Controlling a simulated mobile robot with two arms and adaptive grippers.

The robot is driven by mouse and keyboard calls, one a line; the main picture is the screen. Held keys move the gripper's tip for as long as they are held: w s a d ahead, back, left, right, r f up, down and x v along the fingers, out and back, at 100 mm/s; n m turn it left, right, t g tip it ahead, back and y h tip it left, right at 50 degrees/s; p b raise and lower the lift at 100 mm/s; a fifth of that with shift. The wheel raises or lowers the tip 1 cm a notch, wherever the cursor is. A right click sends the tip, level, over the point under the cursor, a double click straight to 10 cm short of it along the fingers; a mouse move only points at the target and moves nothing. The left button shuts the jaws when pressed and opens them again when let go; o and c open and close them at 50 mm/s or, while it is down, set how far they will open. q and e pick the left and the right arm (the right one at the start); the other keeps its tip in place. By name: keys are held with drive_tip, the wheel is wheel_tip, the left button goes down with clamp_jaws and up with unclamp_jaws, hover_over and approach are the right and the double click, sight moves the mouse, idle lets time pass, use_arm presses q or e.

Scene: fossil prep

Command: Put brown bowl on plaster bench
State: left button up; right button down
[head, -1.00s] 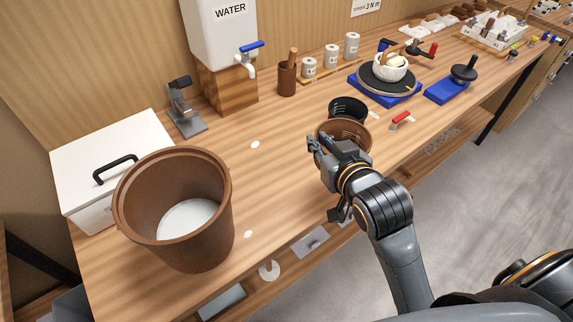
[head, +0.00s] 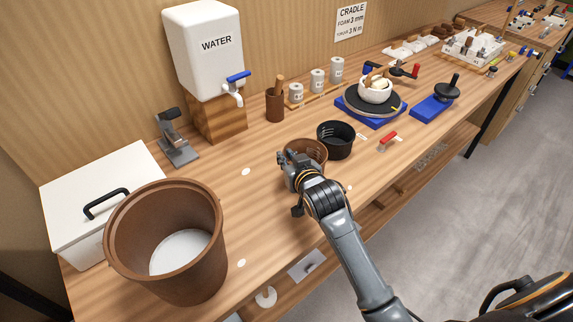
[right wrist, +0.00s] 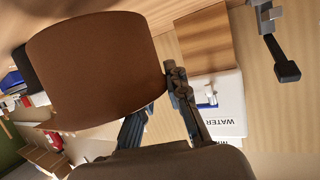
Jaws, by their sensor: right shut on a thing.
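The brown bowl (head: 317,147) is at the wooden bench (head: 232,203), just left of a black bowl (head: 336,147). My right gripper (head: 287,158) is shut on the brown bowl's near left rim. In the right wrist view the brown bowl (right wrist: 95,70) fills the upper left, its side by my right gripper's fingers (right wrist: 160,100). I cannot tell whether the bowl's base touches the bench top. Which bench is the plaster bench is not labelled in view. My left gripper is not in view.
A large brown bucket (head: 213,235) and a white lidded box (head: 60,205) stand at the left. A water tank (head: 200,50) stands at the back. A blue-based turntable (head: 372,112) and a red-handled tool (head: 388,139) lie to the right.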

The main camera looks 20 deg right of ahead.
wheel_tip(320, 180, down, 2)
drive_tip(key=shift+w+f+p, duration=0.1)
drive_tip(key=shift+f+p, duration=0.05)
drive_tip(key=shift+p, duration=0.3)
drive_tip(key=shift+f, duration=0.4)
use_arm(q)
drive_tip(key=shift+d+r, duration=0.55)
use_arm(e)
drive_tip(key=shift+f, duration=0.1)
drive_tip(key=shift+f, duration=0.1)
drive_tip(key=c, duration=1.3)
unclamp_jaws()
drive_tip(key=shift+c, duration=0.2)
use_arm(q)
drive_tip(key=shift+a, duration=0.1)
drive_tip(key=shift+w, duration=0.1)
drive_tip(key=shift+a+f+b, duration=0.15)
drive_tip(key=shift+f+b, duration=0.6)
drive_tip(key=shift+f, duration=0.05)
use_arm(e)
drive_tip(key=v, duration=1.2)
